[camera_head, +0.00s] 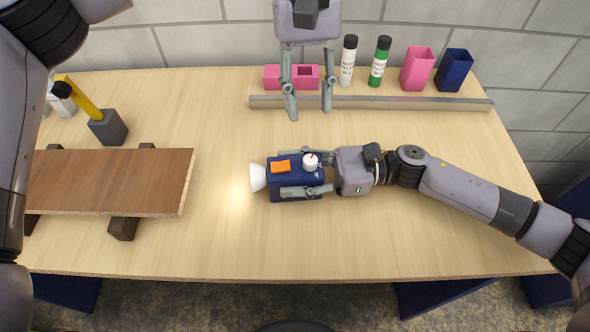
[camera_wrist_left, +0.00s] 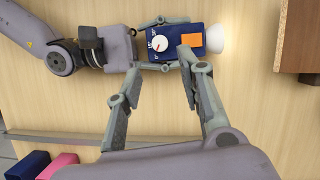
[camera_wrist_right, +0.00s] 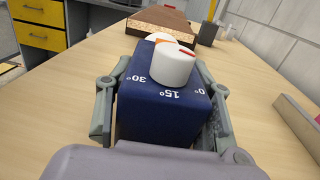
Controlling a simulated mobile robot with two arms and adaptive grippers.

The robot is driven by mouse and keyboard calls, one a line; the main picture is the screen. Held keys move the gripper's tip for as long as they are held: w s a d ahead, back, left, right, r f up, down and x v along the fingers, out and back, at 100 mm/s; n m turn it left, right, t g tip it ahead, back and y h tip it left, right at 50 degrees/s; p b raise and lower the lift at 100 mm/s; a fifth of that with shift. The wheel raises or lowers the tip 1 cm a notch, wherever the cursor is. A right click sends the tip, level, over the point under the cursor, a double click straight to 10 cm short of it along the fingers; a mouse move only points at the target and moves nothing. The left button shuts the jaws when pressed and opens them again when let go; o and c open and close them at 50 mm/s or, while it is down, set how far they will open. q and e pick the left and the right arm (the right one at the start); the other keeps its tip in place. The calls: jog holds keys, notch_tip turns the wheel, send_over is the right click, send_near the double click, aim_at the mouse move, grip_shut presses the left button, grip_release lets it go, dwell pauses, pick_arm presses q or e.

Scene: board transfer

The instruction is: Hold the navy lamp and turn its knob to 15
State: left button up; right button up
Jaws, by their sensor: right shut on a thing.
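The navy lamp (camera_head: 290,180) lies on the table with its lit white head (camera_head: 258,178) facing left. An orange block (camera_head: 280,167) and a white knob (camera_head: 310,161) are on its upper face. In the right wrist view the knob (camera_wrist_right: 173,66) stands above the marks 30, 15 and 0. Its red line lies toward the right of its top; its exact setting is unclear. My right gripper (camera_wrist_right: 160,105) is shut around the lamp's body from the knob end. My left gripper (camera_head: 308,103) is open and empty, above the table behind the lamp, fingers pointing down.
A grey rail (camera_head: 400,103) runs along the back. Behind it are a pink block (camera_head: 272,77), a black-capped bottle (camera_head: 347,62), a green bottle (camera_head: 380,62), a pink cup (camera_head: 417,69) and a navy cup (camera_head: 454,71). A brown board (camera_head: 110,180) rests on dark supports at left.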

aim_at(310, 159)
pick_arm(q)
jog(key=shift+o, duration=0.2)
jog(key=n, duration=0.2)
jog(key=s+n, duration=0.1)
jog(key=shift+r+n+t, duration=0.25)
jog(key=shift+n+t, duration=0.05)
jog(key=shift+n, duration=0.1)
jog(key=s+f+n+t, duration=0.1)
jog(key=f+n, duration=0.2)
jog(key=n, duration=0.2)
jog(key=s+f+n+t, duration=0.1)
jog(key=f+n, duration=0.2)
jog(key=n, duration=0.2)
jog(key=s+f+n+t, duration=0.1)
jog(key=f+n, duration=0.2)
jog(key=n, duration=0.2)
jog(key=shift+d+f+y, duration=0.3)
jog(key=shift+c, duration=0.2)
grip_shut()
